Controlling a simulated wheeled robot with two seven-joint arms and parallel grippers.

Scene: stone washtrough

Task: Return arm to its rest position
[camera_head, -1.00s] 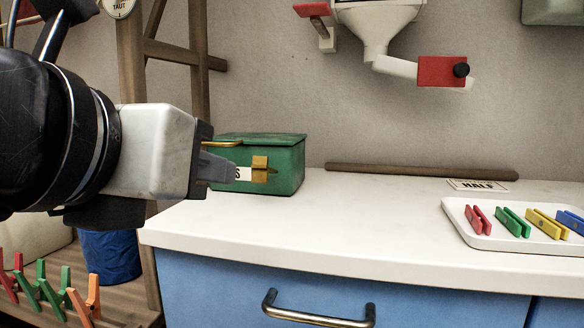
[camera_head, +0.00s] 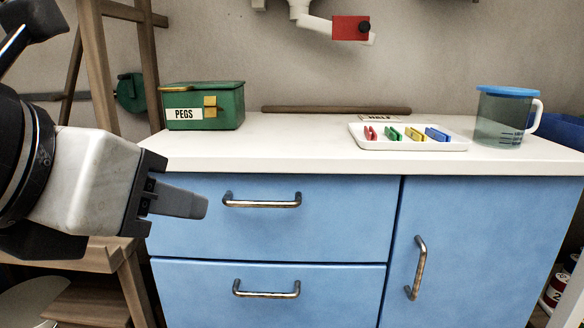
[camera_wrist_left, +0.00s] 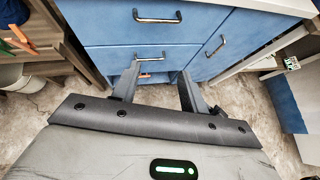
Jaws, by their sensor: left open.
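My left gripper (camera_head: 180,200) comes in from the left in the head view, in front of the blue drawers and below the countertop level. In the left wrist view its two fingers (camera_wrist_left: 158,90) are apart with nothing between them but the floor and cabinet behind. My right gripper does not show in either view.
A blue cabinet (camera_head: 330,220) with metal handles carries a white countertop (camera_head: 300,152). On it are a green PEGS box (camera_head: 228,108), a wooden rod (camera_head: 335,110), a white tray (camera_head: 440,147) of coloured pegs and a blue-lidded jug (camera_head: 497,120). A wooden frame (camera_head: 98,70) stands at left.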

